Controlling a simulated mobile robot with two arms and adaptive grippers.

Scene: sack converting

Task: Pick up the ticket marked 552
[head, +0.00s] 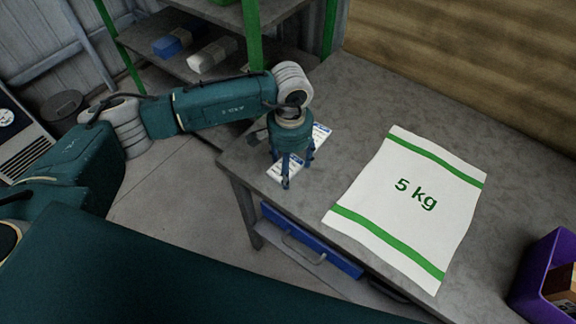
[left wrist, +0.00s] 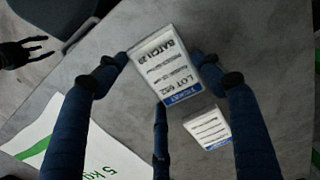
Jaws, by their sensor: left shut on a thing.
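My left gripper (head: 291,172) points down over the near left corner of the grey table. In the left wrist view its fingers (left wrist: 160,78) are shut on a white ticket (left wrist: 166,62) with a blue band. That ticket is tilted toward the camera and reads "BATCH 20" and "LOT"; its lot number is too blurred to tell 552 from 652. A second white ticket with a blue band (left wrist: 209,128) lies flat on the table beside it, its number unreadable. In the head view the gripper partly hides the tickets.
A white "5 kg" sack (head: 415,203) with green bands lies flat on the table (head: 360,95), right of the gripper. A purple bin (head: 545,270) stands at the right edge. A shelf (head: 150,45) with boxes stands behind. Blue drawers (head: 310,240) are under the table.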

